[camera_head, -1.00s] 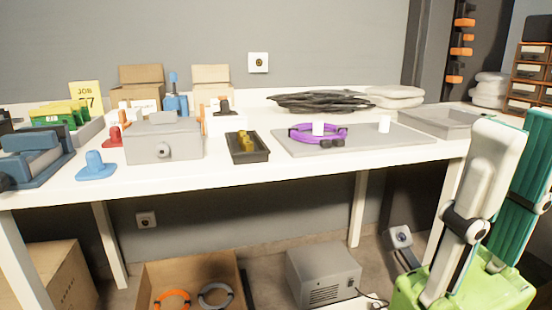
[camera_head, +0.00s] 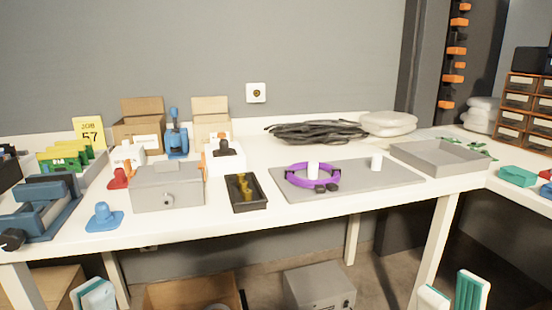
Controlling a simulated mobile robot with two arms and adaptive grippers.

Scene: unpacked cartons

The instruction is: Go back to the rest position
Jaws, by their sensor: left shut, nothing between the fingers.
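My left gripper (camera_head: 94,293) shows only its white and teal fingertips at the bottom left edge, below the table front. It is shut and empty. My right gripper (camera_head: 452,297) shows at the bottom right edge, below the table front. Its white finger and its teal ribbed finger pad stand apart, so it is open, with nothing seen between them. The rest of both grippers is cut off by the frame.
The white table (camera_head: 300,218) carries a grey box (camera_head: 167,188), a black tray (camera_head: 246,205), a purple ring (camera_head: 292,180) on a grey mat (camera_head: 385,187), and a blue knobbed piece (camera_head: 103,218) near the front edge. A carton (camera_head: 190,294) and grey unit (camera_head: 320,287) stand below.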

